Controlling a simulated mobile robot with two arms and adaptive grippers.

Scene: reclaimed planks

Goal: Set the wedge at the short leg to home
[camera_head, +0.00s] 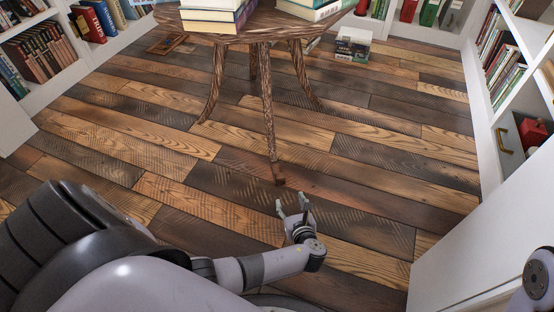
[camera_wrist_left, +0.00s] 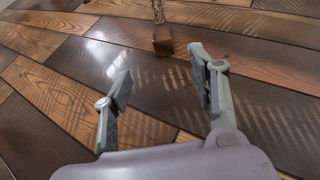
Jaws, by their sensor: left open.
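A round wooden table (camera_head: 262,38) with carved legs stands at the top of the head view. Its front leg (camera_head: 268,110) comes down to a small reddish-brown wedge (camera_head: 279,174) on the plank floor. In the left wrist view the wedge (camera_wrist_left: 163,41) sits at the leg's foot (camera_wrist_left: 158,12); whether they touch I cannot tell. My left gripper (camera_head: 292,205) is open and empty, low over the floor in front of the wedge. Its two fingers also show in the left wrist view (camera_wrist_left: 160,85), with the wedge beyond them. My right gripper is not in view.
Books (camera_head: 218,15) lie stacked on the table. More books (camera_head: 353,44) are piled on the floor behind it, and a small wooden frame-like object (camera_head: 167,44) lies at the back left. White bookshelves line both sides. The floor around the wedge is clear.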

